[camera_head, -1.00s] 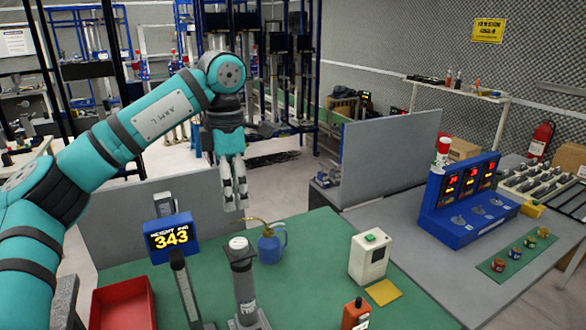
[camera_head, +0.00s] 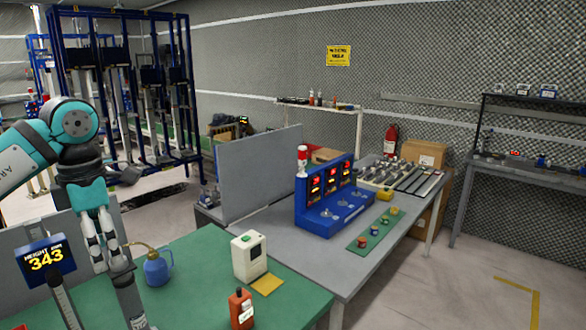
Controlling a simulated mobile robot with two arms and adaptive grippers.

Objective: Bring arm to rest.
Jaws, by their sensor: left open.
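My left arm comes in from the left edge with its teal links bent at the elbow. My left gripper (camera_head: 108,262) points downward over the left part of the green-topped table (camera_head: 205,262). Its fingers are apart with nothing seen between them. In the picture it overlaps the upper part of a grey cylinder device (camera_head: 133,300); I cannot tell whether they touch. A height display reading 343 (camera_head: 46,259) stands just left of the gripper, and a blue oil can (camera_head: 157,268) just right of it. My right gripper is not in view.
A white box with a green button (camera_head: 249,257), a yellow pad (camera_head: 267,284) and an orange bottle (camera_head: 240,308) stand on the green table. A grey partition (camera_head: 258,175) rises behind. A blue panel with red displays (camera_head: 326,200) sits on the grey table. Floor is clear at right.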

